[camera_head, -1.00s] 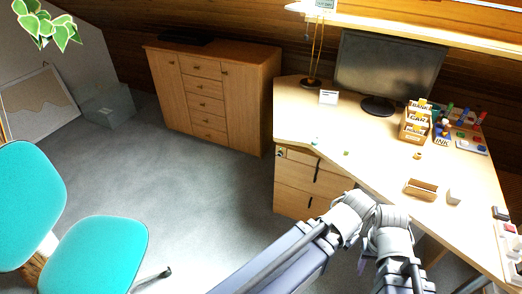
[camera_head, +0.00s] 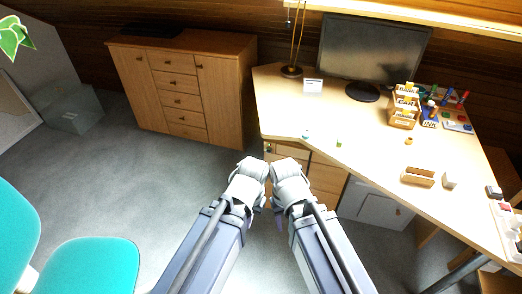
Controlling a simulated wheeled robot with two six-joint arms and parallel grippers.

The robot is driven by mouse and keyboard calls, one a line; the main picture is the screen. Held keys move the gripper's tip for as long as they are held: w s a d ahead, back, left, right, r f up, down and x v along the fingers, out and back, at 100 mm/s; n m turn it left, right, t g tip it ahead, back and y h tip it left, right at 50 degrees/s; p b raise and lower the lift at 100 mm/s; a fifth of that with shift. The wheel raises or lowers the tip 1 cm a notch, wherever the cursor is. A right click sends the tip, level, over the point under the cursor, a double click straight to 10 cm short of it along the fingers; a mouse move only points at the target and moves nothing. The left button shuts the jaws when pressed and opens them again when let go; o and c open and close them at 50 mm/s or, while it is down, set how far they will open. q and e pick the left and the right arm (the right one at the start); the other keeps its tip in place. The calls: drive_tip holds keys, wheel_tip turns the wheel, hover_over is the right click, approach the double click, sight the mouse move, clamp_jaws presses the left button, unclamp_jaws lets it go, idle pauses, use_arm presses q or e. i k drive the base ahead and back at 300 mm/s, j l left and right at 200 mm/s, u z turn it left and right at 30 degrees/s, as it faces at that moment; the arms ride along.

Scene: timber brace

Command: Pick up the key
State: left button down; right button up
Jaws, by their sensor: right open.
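I cannot make out a key for certain. A small dark spot (camera_head: 268,148) shows on the front of the desk drawers, too small to identify. Small items lie on the desk: a teal one (camera_head: 306,134) and a green one (camera_head: 339,142) near the front edge, and an orange-brown one (camera_head: 409,141) farther right. My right gripper (camera_head: 279,220) is open below its wrist, in front of the drawers and apart from the desktop. My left gripper (camera_head: 258,207) is close beside it, mostly hidden by its own wrist, its jaws unclear.
The desk (camera_head: 375,155) carries a monitor (camera_head: 372,52), a lamp base (camera_head: 291,71), a white card (camera_head: 313,85), labelled wooden boxes (camera_head: 403,112) and a wooden holder (camera_head: 418,177). A teal chair (camera_head: 85,268) stands at left. A cabinet (camera_head: 185,85) is behind; floor between is clear.

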sight(306, 135)
drive_tip(key=i+l, duration=0.15)
drive_tip(key=i, duration=1.15)
